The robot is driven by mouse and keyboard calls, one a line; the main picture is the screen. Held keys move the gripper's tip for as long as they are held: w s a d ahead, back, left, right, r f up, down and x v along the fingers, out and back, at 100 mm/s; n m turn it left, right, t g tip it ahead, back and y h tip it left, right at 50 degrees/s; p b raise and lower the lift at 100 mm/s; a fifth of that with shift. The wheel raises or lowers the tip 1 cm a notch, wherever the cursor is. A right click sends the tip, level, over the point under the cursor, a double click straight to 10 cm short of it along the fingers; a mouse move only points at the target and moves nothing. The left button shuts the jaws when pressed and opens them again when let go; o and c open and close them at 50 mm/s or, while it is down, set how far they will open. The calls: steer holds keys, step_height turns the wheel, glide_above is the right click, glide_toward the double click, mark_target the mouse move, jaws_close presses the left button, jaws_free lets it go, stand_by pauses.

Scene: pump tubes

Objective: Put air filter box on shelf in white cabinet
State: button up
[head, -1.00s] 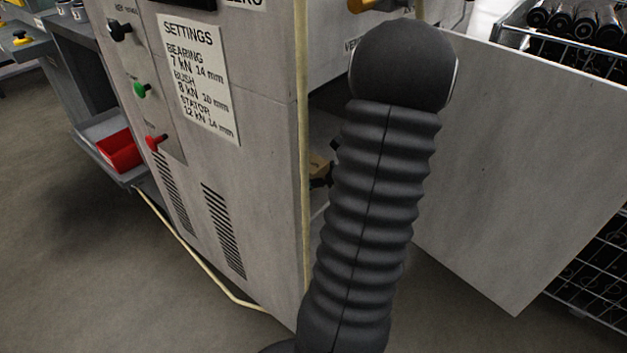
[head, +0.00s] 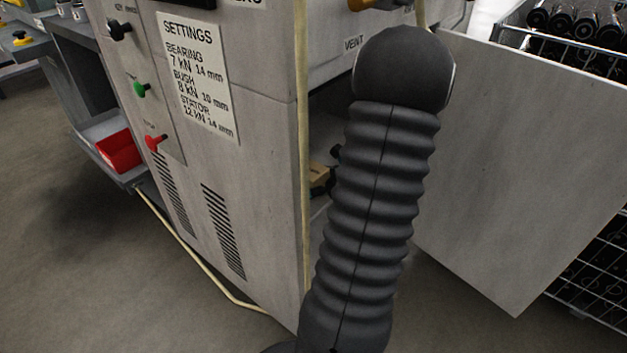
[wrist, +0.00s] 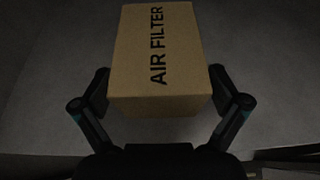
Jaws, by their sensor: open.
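The air filter box (wrist: 160,60) is brown cardboard with black lettering. In the wrist view it rests on a grey surface inside the white cabinet (head: 275,190). My gripper (wrist: 159,92) is open, with one finger on each side of the box's near end. Whether either finger touches the box I cannot tell. In the head view a small part of the box (head: 320,174) shows in the cabinet opening, beside a dark part of my gripper (head: 323,188). My arm hides most of the opening and shelf.
The cabinet door (head: 520,170) stands open to the right. A wire rack (head: 600,270) with dark cylinders is behind it. A pale hose (head: 304,150) runs down the cabinet's front corner. A red bin (head: 120,150) sits at the left. The floor in front is clear.

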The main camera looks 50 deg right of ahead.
steer(key=v, duration=1.2)
steer(key=shift+p, duration=0.35)
steer(key=shift+r, duration=0.1)
